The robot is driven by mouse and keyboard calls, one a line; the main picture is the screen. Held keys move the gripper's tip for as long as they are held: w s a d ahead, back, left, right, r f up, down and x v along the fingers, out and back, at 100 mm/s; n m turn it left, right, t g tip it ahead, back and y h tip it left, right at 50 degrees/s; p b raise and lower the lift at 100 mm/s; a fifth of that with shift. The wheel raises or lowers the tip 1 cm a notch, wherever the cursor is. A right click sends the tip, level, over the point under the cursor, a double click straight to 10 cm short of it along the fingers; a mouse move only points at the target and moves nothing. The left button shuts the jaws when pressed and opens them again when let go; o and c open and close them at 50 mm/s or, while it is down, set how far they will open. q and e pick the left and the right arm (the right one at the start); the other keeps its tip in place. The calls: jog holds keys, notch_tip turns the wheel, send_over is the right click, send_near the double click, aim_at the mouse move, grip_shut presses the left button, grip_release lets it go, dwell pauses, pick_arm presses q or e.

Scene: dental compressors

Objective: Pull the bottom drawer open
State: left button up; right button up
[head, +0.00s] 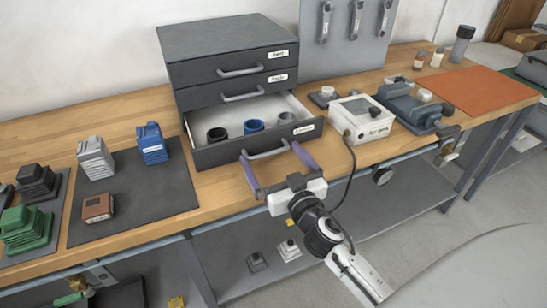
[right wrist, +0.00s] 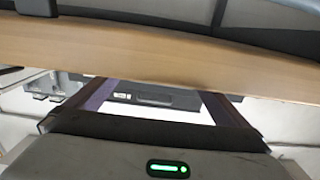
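A dark grey drawer cabinet (head: 222,47) stands on the wooden bench against the wall. The two drawers above are shut. The bottom drawer's handle (head: 265,152) is a grey bar on its front. My right gripper (head: 273,158) is open, its purple fingers wide apart near the two ends of this handle; I cannot tell if they touch it. My left gripper is out of view.
A white box with a cable (head: 362,120) stands right of the drawer, beside a blue-grey device (head: 410,107). A dark mat (head: 140,195) with grey and blue blocks lies to the left. An orange mat (head: 485,92) lies at the right. A shelf runs below the bench.

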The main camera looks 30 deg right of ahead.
pick_arm(q)
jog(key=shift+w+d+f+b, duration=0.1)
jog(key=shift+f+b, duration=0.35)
jog(key=shift+b, duration=0.1)
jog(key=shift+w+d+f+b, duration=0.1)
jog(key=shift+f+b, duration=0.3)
jog(key=shift+b, duration=0.15)
pick_arm(e)
jog(key=s+a, duration=0.1)
jog(key=s, duration=0.9)
jog(key=shift+a, duration=0.3)
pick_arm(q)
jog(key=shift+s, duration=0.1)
pick_arm(e)
jog(key=shift+s, duration=0.15)
